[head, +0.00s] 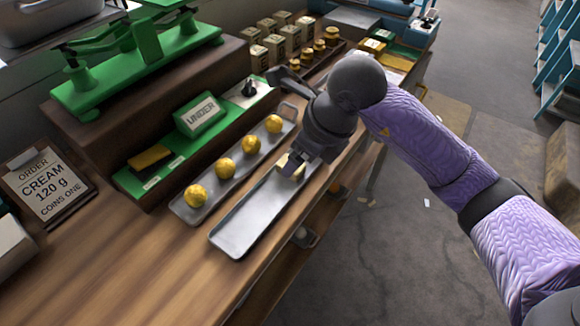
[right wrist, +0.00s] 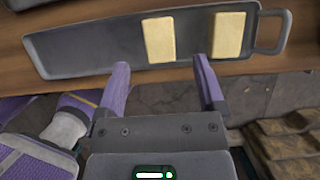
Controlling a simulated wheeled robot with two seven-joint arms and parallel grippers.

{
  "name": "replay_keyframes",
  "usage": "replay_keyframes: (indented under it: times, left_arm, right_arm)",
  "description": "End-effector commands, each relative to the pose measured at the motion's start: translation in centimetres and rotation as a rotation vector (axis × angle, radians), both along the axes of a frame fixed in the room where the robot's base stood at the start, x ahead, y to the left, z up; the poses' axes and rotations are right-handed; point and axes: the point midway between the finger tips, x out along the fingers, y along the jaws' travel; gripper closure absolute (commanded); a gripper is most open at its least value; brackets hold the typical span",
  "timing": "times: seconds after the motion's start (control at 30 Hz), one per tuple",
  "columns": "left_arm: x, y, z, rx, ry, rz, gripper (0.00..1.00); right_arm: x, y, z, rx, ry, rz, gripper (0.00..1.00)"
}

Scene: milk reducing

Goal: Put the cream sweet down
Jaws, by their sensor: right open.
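Two pale cream sweets lie flat on a long grey metal tray (head: 240,228). In the right wrist view, one cream sweet (right wrist: 159,39) lies near the tray's middle, just beyond my fingertips. The other cream sweet (right wrist: 234,35) lies near the tray's handle end. In the head view, a cream sweet (head: 291,166) shows partly behind my fingers. My right gripper (right wrist: 161,64) is open, with nothing seen between its purple fingers. In the head view, my right gripper (head: 305,168) is over the far part of the tray and hides some of it. My left gripper is not in view.
A second tray (head: 182,211) with several gold balls lies alongside on the left. Behind it are a green "UNDER" sign (head: 200,115) and a green balance scale (head: 140,50). An order card (head: 48,187) reads cream, 120 g.

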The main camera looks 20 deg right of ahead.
Motion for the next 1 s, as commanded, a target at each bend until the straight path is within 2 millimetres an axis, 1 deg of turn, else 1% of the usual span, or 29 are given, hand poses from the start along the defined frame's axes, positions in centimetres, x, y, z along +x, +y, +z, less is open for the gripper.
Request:
replay_keyframes:
  times: [0.03,0.13,0.23,0.4,0.43,0.83,0.87,1.0]
  left_arm:
    - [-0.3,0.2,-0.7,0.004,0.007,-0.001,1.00]
    - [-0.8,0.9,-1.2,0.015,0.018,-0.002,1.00]
    - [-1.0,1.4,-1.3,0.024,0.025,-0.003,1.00]
    - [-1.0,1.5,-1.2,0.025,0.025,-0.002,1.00]
    - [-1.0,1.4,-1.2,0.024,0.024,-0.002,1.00]
    - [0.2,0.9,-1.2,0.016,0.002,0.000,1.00]
    - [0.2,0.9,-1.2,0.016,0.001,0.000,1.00]
    - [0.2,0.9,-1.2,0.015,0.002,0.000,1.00]
  right_arm:
    - [0.2,0.1,-1.6,0.001,0.007,-0.001,0.12]
    - [0.8,0.5,-3.2,0.003,0.006,-0.001,0.12]
    - [1.0,0.7,-3.8,0.003,0.004,0.000,0.12]
    - [1.1,0.7,-3.6,0.002,0.002,0.000,0.12]
    - [1.1,0.7,-3.6,0.003,0.001,0.000,0.14]
    - [1.1,0.7,-3.6,0.003,0.001,0.000,0.99]
    - [1.1,0.7,-3.6,0.003,0.001,0.000,1.00]
    - [1.1,0.7,-3.6,0.003,0.001,0.000,1.00]
